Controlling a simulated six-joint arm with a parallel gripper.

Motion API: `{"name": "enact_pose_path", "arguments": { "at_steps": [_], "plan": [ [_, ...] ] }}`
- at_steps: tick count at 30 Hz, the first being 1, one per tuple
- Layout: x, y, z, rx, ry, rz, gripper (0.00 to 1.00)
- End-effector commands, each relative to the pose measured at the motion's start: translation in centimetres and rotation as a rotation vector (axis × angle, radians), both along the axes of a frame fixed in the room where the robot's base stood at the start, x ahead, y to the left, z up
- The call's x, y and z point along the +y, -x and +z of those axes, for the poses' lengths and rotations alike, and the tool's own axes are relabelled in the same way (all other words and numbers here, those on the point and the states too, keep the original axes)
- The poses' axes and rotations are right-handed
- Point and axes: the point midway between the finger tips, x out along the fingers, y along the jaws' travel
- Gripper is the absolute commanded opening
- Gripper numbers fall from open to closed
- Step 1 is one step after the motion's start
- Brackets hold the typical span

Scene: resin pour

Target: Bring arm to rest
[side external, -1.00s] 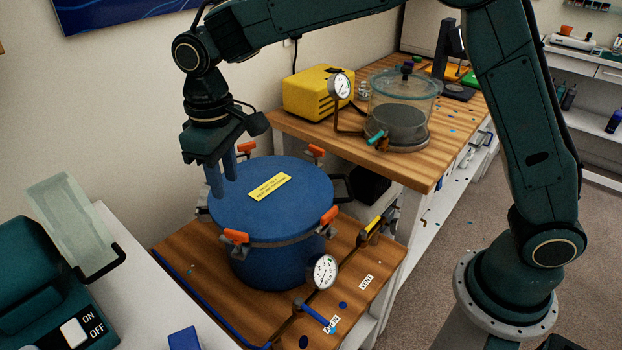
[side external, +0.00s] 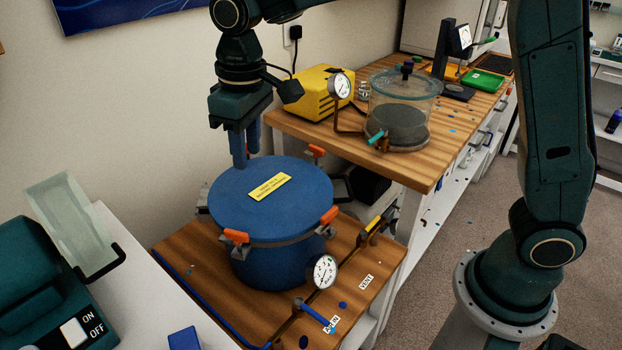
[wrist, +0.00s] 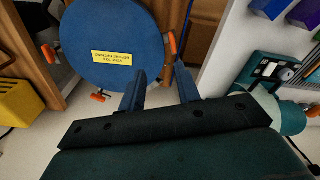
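My gripper (side external: 247,160) hangs in the air with its fingers pointing down, just above and behind the blue pot's lid in the side view. In the wrist view, its two blue fingers (wrist: 160,72) are apart with nothing between them. The blue pressure pot (side external: 270,262) stands upright on a wooden bench with its lid on and a yellow label (side external: 270,187) on top. Its lid also shows in the wrist view (wrist: 125,30). Orange-handled clamps (side external: 236,236) sit around the lid's rim. A dial gauge (side external: 323,271) is at the pot's front.
A blue valve handle (side external: 316,314) and a yellow one (side external: 376,223) are beside the pot. A clear vacuum chamber (side external: 402,105) and a yellow pump (side external: 318,92) stand on the higher bench behind. A teal machine (side external: 35,280) is at the left. The wall is close behind my gripper.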

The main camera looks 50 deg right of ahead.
Motion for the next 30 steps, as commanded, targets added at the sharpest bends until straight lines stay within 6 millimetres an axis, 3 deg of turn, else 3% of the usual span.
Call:
{"name": "enact_pose_path", "arguments": {
  "at_steps": [6,15,30],
  "plan": [
    [-4.0,3.2,3.1,-0.066,-0.024,-0.059,0.33],
    [-8.7,8.3,5.7,-0.154,-0.049,-0.137,0.33],
    [-14.5,17.8,6.1,-0.306,-0.072,-0.265,0.33]
  ]
}}
